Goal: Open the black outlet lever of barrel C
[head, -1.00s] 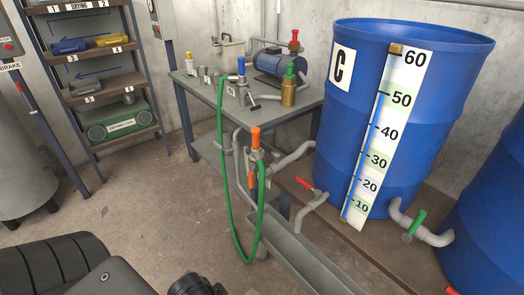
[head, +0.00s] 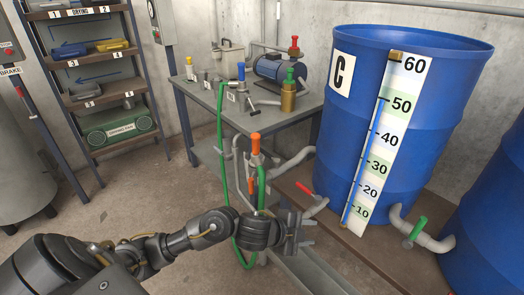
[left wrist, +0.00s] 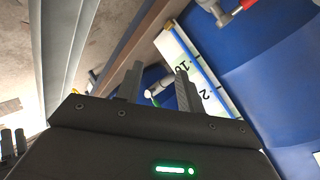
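Barrel C (head: 450,75) is the blue drum with the scale (head: 388,140) at the right of the head view. Its lower left pipe carries a red lever (head: 304,192); its lower right pipe carries a green lever (head: 416,227). I make out no black lever. My left gripper (head: 310,232) is open and empty, in front of and left of the barrel's foot, apart from both levers. In the left wrist view its two fingers (left wrist: 159,88) stand apart, with a pale pipe showing beyond between them. The red lever (left wrist: 246,4) is at the top edge there. My right gripper is out of view.
A grey metal trough (head: 300,272) lies below the left gripper. A green hose (head: 222,130) and a pipe with an orange handle (head: 255,143) stand just left of it. A workbench (head: 210,92) is behind. Another blue barrel (head: 495,215) is at the right.

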